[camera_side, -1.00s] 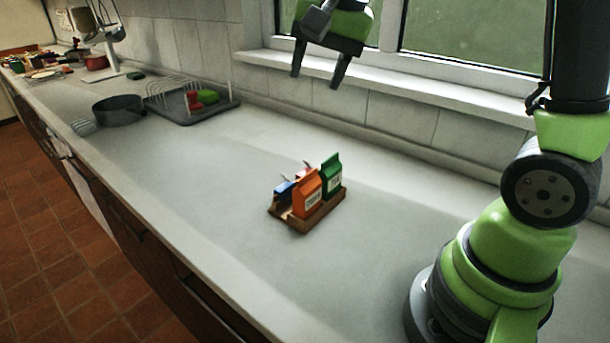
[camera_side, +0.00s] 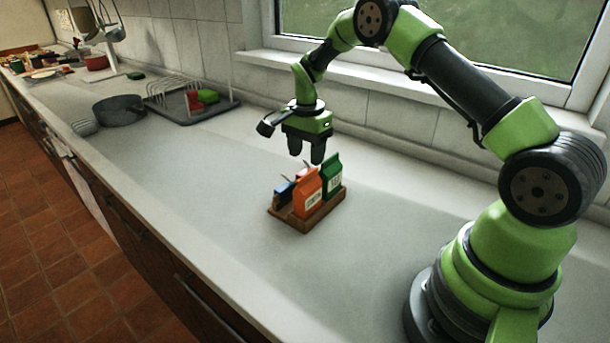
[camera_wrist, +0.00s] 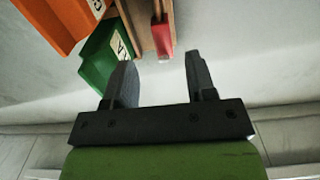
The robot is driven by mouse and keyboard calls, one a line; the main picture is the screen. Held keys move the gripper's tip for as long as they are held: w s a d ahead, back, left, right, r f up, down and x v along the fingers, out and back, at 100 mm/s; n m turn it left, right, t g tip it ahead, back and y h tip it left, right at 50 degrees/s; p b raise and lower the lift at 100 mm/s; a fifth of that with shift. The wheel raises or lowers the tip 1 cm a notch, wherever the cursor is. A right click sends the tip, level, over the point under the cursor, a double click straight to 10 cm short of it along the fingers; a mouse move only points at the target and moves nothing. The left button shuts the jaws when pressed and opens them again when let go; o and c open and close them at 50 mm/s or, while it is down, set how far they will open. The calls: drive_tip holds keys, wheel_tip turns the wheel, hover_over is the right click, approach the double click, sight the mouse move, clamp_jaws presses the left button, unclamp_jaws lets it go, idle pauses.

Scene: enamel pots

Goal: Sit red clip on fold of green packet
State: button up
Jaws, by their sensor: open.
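The green packet (camera_side: 331,178) stands upright at the right end of a small wooden tray (camera_side: 318,215), beside an orange packet (camera_side: 306,194). In the wrist view the green packet (camera_wrist: 107,55) lies left of my fingers. A small red piece (camera_wrist: 162,38), which looks like the red clip, sits at the tray's edge, just beyond the gap between my fingertips. I cannot make it out surely in the side view. My gripper (camera_side: 306,158) points down above the back of the tray, open and empty; its fingers also show apart in the wrist view (camera_wrist: 160,75).
A dish rack (camera_side: 185,105) with red and green pieces and a dark pot (camera_side: 119,109) stand farther left. The wall and window sill run behind. The counter around the tray is clear.

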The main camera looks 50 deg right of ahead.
drive_tip(key=f, duration=0.5)
drive_tip(key=shift+w+f, duration=0.1)
drive_tip(key=shift+w, duration=0.1)
clamp_jaws()
